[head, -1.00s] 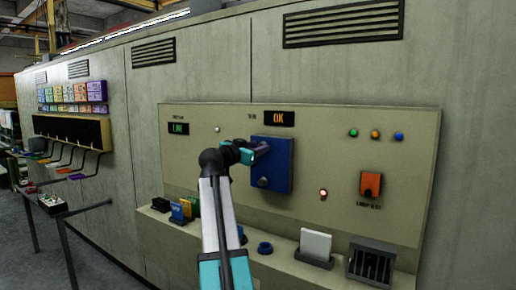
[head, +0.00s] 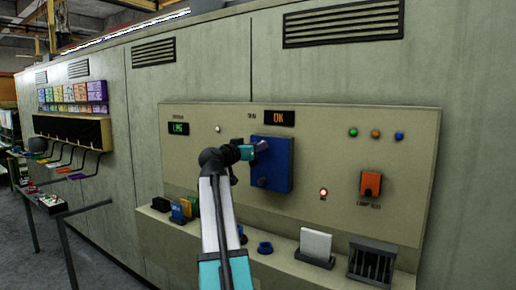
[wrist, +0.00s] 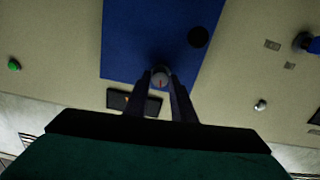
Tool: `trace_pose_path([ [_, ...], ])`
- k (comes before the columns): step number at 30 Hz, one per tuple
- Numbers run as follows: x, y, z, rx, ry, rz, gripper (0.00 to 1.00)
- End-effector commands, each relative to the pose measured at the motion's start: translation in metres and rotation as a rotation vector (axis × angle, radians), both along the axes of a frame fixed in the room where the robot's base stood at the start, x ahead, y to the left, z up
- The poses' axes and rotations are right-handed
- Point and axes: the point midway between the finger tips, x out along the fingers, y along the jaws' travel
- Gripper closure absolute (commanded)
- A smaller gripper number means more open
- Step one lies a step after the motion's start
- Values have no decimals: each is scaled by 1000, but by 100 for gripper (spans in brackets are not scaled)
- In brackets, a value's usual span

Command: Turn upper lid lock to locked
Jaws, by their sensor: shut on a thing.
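The blue lid (head: 279,162) is on the beige panel and fills the upper middle of the wrist view (wrist: 140,35). The upper lid lock is a small round grey knob (wrist: 160,79) with a red mark, near the lid's edge closest to the display. My gripper (wrist: 160,75) is shut on this knob, one finger on each side. In the head view my gripper (head: 258,147) reaches the lid's upper part and hides most of the knob. The lower lid lock (head: 262,182) is a dark round knob, also in the wrist view (wrist: 198,37).
An orange "OK" display (head: 280,118) is just above the lid. A green display (head: 178,128) is at upper left. An orange switch (head: 370,184) and a lit red button (head: 323,192) are to the right. A ledge below holds a white block (head: 316,243) and several small items.

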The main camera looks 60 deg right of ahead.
Motion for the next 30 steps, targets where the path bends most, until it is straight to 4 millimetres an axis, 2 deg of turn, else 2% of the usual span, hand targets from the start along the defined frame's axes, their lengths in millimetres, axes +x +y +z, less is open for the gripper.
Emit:
trace_pose_path([
  [30, 1, 0, 0, 11, 956, -1, 99],
])
